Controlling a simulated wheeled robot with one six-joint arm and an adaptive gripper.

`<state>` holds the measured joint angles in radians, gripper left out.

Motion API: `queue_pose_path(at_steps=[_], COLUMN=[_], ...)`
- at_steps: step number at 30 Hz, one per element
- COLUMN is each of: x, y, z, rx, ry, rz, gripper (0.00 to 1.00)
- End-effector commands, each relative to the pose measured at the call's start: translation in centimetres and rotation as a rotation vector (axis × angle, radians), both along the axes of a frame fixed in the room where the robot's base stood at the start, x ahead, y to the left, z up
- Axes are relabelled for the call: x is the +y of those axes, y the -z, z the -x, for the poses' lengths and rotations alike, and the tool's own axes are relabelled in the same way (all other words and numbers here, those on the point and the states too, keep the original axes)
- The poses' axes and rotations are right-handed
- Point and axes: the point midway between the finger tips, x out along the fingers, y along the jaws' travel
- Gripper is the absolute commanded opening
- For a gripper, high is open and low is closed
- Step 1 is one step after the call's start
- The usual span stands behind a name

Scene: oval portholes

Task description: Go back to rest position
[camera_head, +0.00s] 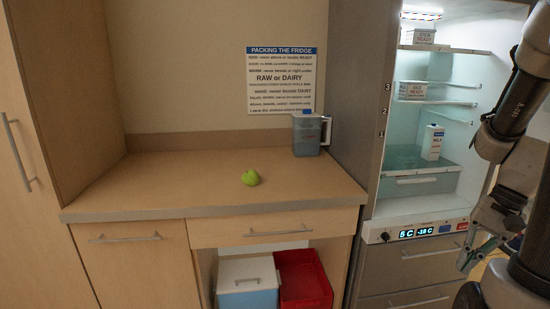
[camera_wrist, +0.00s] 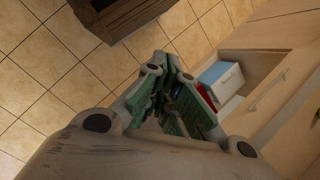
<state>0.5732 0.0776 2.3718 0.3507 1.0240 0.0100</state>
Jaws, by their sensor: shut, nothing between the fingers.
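My gripper (camera_wrist: 172,92) points down over the tiled floor in the wrist view, its green-padded fingers closed with nothing between them. In the head view my gripper (camera_head: 470,262) is at the right edge, in front of the fridge's lower drawers and apart from everything on the counter. My arm hangs along the right side of that view and hides part of the fridge's right edge.
An open fridge (camera_head: 411,165) holds a milk carton (camera_head: 432,142) and labelled boxes. The counter (camera_head: 180,180) bears a green fruit (camera_head: 250,177) and a pitcher (camera_head: 306,135). A cooler (camera_head: 247,285) and red crate (camera_head: 303,280) stand below. A dark wooden piece (camera_wrist: 115,15) stands on the floor.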

Motion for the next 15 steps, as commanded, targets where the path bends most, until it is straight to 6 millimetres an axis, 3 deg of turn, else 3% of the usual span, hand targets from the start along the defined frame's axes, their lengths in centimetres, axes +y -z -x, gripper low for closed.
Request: queue_pose_path(at_steps=[1,8,15], x=[0.2,1.1,4.7], y=[-1.7,-8.0,-13.0], z=[0.5,1.8,2.3], rx=[-0.041,-0.241,-0.498], ry=[-0.098,-0.466,-0.656], rz=[0.076,0.373,0.499], gripper=[0.00,0.00,0.00])
